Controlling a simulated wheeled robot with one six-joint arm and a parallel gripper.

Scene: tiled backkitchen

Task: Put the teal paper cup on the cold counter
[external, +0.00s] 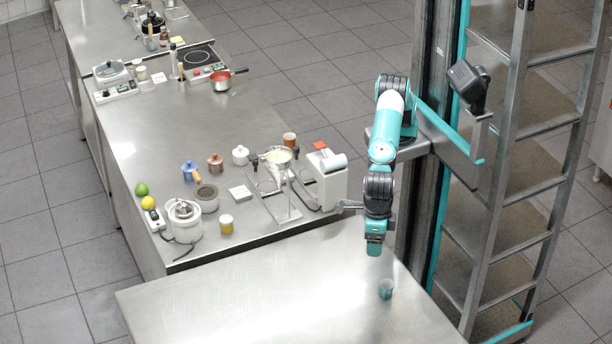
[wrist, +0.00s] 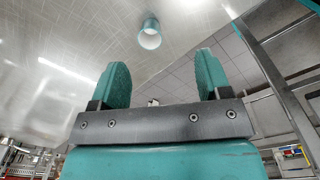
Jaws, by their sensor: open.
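The teal paper cup (external: 386,289) stands upright on the bare steel counter (external: 250,300) at the front, near its right part. It also shows in the wrist view (wrist: 150,36), beyond the fingertips and a little left of the middle between them, with its pale inside visible. My gripper (external: 374,250) is above the counter, higher than the cup and slightly left of it in the external view. In the wrist view the two teal fingers (wrist: 160,78) are apart with nothing between them. Which surface is the cold counter, I cannot tell.
A ladder-like shelf (external: 510,190) stands at the right. Most of the front counter is clear.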

